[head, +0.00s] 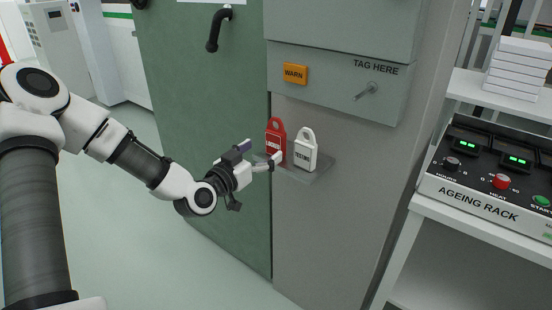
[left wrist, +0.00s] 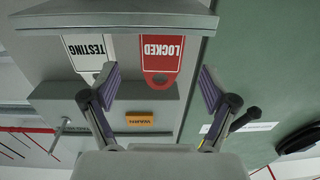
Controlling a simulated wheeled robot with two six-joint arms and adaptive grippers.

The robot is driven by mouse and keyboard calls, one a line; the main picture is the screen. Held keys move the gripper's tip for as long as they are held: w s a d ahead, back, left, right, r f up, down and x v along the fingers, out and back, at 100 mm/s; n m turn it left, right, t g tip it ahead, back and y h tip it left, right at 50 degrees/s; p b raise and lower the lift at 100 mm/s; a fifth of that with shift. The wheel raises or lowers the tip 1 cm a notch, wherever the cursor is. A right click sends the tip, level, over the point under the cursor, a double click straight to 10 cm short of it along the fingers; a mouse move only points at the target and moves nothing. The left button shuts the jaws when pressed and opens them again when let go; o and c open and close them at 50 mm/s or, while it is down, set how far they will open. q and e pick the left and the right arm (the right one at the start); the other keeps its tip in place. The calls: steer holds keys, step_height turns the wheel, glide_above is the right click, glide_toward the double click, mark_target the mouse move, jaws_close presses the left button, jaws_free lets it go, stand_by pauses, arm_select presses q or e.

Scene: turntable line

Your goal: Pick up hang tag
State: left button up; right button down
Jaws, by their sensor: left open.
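A red hang tag (head: 276,129) with a LOCKED label stands on a small grey shelf (head: 312,177) on the cabinet front. A white hang tag (head: 306,151) stands just to its right; its label reads TESTING in the left wrist view (left wrist: 87,52). My left gripper (head: 260,152) is open and empty, right in front of the red tag. In the left wrist view, which is upside down, the red tag (left wrist: 165,58) shows between the spread fingers (left wrist: 158,75). The lower part of the red tag is partly hidden by a finger in the head view. My right gripper is not in view.
Above the shelf is a panel with an orange WARN plate (head: 295,74) and a metal peg (head: 367,92) under the words TAG HERE. A green door (head: 215,110) with a black handle is at left. An ageing rack (head: 480,199) stands at right.

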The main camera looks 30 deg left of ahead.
mark_target(273, 144)
arm_select(q)
steer(key=w+b, duration=0.1)
steer(key=w, duration=0.5)
steer(key=shift+w+f, duration=0.1)
steer(key=shift+w, duration=0.15)
steer(key=shift+s, duration=0.1)
steer(key=shift+c, duration=0.7)
steer(key=c, duration=1.1)
